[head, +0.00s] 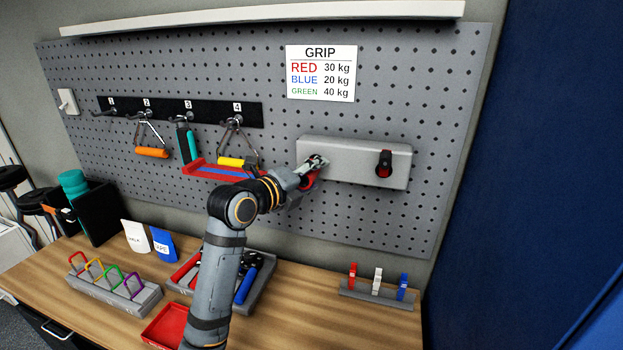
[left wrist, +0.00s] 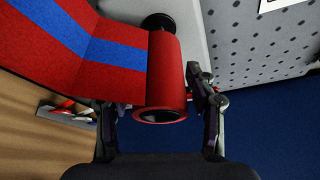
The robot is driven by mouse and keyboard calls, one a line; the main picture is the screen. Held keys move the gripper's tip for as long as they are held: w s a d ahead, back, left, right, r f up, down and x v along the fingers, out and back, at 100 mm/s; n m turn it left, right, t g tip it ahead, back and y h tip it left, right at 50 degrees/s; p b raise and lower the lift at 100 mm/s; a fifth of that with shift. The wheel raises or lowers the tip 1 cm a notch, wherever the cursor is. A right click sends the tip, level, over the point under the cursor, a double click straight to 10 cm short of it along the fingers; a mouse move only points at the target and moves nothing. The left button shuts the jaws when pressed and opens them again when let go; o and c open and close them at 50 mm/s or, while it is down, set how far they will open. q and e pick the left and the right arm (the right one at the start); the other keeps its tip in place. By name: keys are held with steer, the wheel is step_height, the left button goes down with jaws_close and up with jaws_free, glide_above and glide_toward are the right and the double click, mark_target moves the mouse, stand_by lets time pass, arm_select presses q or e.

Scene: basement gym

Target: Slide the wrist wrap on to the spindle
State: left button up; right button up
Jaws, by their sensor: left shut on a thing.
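The wrist wrap is red with a blue stripe. In the left wrist view its rolled end (left wrist: 168,75) stands between my fingers, and its flat tail (left wrist: 95,50) runs off to the left. In the head view the tail (head: 215,171) hangs out left of my arm. My left gripper (head: 312,172) is shut on the roll at the left end of the grey wall box (head: 345,150); it also shows in the left wrist view (left wrist: 165,95). A black round piece (left wrist: 158,21), perhaps part of the spindle, shows just beyond the roll's far end. I cannot tell whether they touch. My right gripper is out of view.
A black fitting with a red part (head: 384,163) is on the box's right side. Handles hang from the numbered hook rail (head: 180,110) on the pegboard. The bench (head: 300,305) below holds a clip rack (head: 378,293), a tool tray and a red tray (head: 165,328).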

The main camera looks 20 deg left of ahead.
arm_select(q)
steer(key=shift+w, duration=1.1)
steer(key=shift+w, duration=0.15)
steer(key=o, duration=1.2)
steer(key=shift+o, duration=0.2)
steer(key=shift+s, duration=0.2)
steer(key=v, duration=1.1)
steer(key=shift+s+a, duration=0.15)
steer(key=shift+s, duration=0.2)
